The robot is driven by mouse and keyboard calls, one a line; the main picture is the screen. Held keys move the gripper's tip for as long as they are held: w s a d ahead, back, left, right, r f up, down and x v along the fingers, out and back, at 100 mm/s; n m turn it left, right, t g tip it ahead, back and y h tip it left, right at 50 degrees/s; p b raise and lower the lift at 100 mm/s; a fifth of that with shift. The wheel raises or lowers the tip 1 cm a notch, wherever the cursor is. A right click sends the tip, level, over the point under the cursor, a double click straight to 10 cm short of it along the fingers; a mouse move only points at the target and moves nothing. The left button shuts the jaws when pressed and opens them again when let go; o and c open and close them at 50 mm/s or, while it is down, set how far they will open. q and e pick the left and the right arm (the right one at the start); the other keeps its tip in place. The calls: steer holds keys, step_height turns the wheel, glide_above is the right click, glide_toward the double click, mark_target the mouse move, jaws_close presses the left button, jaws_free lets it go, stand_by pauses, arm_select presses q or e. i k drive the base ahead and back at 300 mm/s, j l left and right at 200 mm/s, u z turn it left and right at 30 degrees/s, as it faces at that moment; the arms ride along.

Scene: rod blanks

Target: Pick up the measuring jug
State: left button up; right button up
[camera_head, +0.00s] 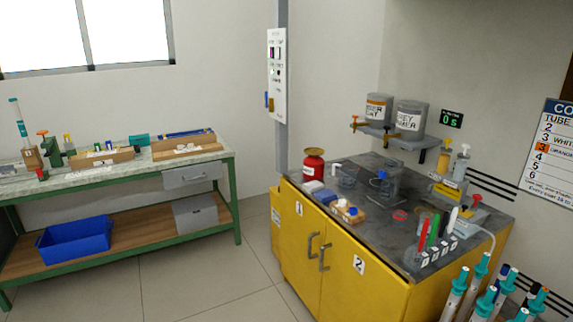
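I cannot single out the measuring jug with certainty. Neither of my grippers shows in this view.
Blue and white boxes and a wooden block (347,212) line the cabinet's front edge. Two grey tanks (410,117) with taps sit on a wall shelf. Capped tubes (484,290) stand at bottom right. A green-framed bench (100,175) stands left. The floor (190,280) between is clear.

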mark_target(349, 173)
steer(key=i+u, duration=0.15)
steer(key=i, duration=0.55)
steer(key=i+u, duration=0.2)
steer(key=i, duration=0.55)
steer(key=i+z, duration=0.3)
steer(key=i+j+z, duration=0.1)
steer(key=i+z, duration=0.25)
steer(key=i, duration=0.2)
